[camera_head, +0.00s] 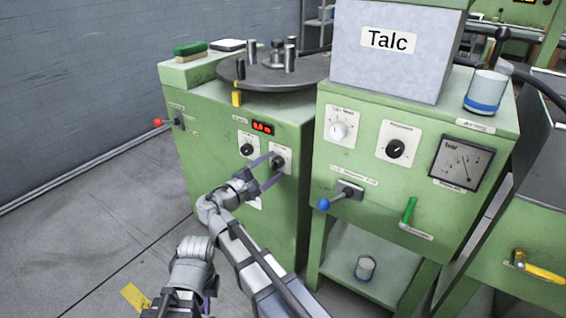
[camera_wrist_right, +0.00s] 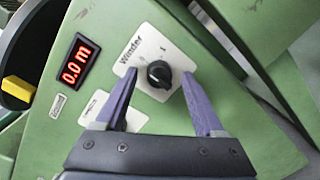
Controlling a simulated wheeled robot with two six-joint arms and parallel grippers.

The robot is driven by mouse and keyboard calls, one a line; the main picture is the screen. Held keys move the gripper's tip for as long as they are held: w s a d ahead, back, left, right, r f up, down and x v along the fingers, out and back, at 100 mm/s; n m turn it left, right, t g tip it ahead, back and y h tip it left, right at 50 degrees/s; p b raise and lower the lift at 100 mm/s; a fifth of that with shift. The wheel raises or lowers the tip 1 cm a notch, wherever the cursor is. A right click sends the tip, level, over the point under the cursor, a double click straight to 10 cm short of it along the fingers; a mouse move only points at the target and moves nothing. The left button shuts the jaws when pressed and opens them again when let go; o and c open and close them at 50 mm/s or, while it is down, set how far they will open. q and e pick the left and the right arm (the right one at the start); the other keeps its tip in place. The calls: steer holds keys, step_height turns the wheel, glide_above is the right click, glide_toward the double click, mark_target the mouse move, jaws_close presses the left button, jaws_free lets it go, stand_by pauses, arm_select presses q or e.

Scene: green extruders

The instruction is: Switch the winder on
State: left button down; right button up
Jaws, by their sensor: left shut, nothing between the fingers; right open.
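The winder switch is a black rotary knob (camera_wrist_right: 159,74) on a white plate labelled "Winder" in the right wrist view. In the head view the knob (camera_head: 278,163) is on the front of the left green machine. My right gripper (camera_wrist_right: 160,82) is open, with one purple finger on each side of the knob. I cannot tell whether the fingers touch it. In the head view my right gripper (camera_head: 274,170) reaches the panel from below. My left gripper (camera_head: 206,302) is shut and empty low at the bottom, mostly hidden by its own wrist.
A red display (camera_wrist_right: 75,62) reading 0.0 m is beside the knob. Another black knob (camera_head: 246,149) is to its left on the panel. The right machine carries a Talc box (camera_head: 388,70), a blue-tipped lever (camera_head: 338,197) and a green handle (camera_head: 408,212).

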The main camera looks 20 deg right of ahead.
steer(key=shift+w+d, duration=0.15)
steer(key=shift+d, duration=0.05)
steer(key=shift+c, duration=0.4)
jaws_close()
